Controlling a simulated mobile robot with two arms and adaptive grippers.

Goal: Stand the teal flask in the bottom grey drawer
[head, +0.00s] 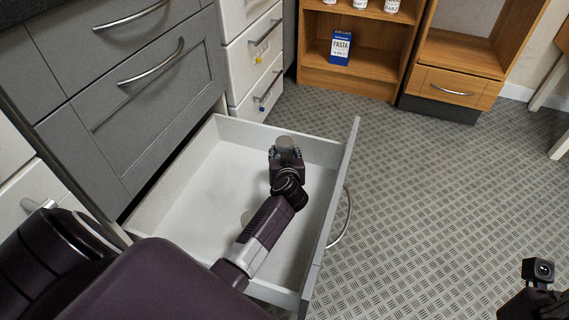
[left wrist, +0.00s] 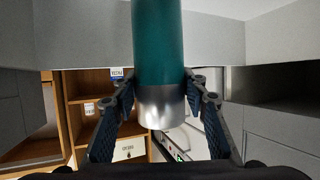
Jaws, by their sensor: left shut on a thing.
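The bottom grey drawer (head: 318,232) is pulled open in the head view, and its pale floor shows no other object. My left gripper (head: 286,160) reaches down inside the drawer, towards the far side wall. It is shut on the teal flask, whose grey top (head: 285,143) shows in the head view. In the left wrist view the flask (left wrist: 158,45) has a teal body and a silver end, with a finger on each side. Whether its base touches the drawer floor is hidden. Only my right wrist shows at the lower right of the head view; its fingers are out of frame.
White drawers (head: 255,50) stand behind the open drawer. A wooden shelf unit (head: 350,85) with a blue and white pasta box (head: 340,47) is at the back. The patterned floor (head: 430,190) right of the drawer is clear.

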